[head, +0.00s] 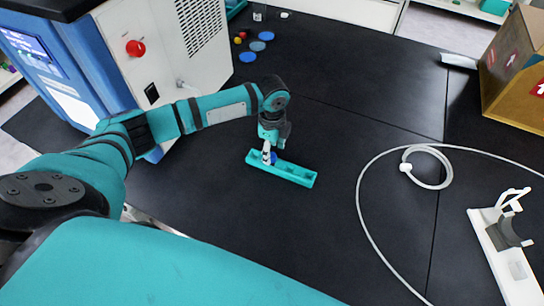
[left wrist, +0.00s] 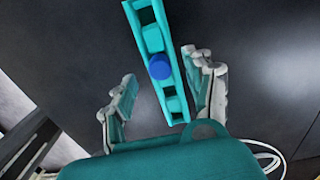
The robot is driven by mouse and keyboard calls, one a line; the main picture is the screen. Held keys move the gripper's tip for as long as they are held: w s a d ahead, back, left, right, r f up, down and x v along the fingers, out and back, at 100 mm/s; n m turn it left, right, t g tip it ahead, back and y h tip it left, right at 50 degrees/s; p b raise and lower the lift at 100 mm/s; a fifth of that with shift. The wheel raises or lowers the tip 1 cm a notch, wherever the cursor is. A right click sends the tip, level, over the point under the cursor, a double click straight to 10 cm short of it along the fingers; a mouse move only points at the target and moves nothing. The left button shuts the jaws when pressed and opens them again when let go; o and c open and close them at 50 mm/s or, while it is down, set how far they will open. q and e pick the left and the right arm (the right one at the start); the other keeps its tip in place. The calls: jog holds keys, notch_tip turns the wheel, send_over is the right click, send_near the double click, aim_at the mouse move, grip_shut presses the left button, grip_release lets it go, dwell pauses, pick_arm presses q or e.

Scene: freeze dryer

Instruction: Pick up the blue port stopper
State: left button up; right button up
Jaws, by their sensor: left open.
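The blue port stopper (head: 273,158) sits in a long teal holder (head: 300,176) on the black bench. In the left wrist view the stopper (left wrist: 160,66) shows as a round blue top between square slots of the holder (left wrist: 131,12). My left gripper (head: 268,154) is over the left part of the holder and partly hides the stopper in the head view. In the left wrist view my left gripper (left wrist: 165,85) is open, with one finger on each side of the holder and nothing held. My right gripper is not in view.
A blue and white machine (head: 150,45) stands at the back left. Small coloured discs (head: 248,57) lie near it. A white hose (head: 362,200) loops across the bench at right, near a white stand (head: 505,255) and a cardboard box (head: 515,75). Bench around the holder is clear.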

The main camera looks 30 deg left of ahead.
aim_at(272, 155)
pick_arm(q)
jog(key=shift+f, duration=1.5)
jog(key=shift+c, duration=0.4)
jog(key=c, duration=0.9)
jog(key=shift+c, duration=0.2)
jog(key=shift+r, duration=0.1)
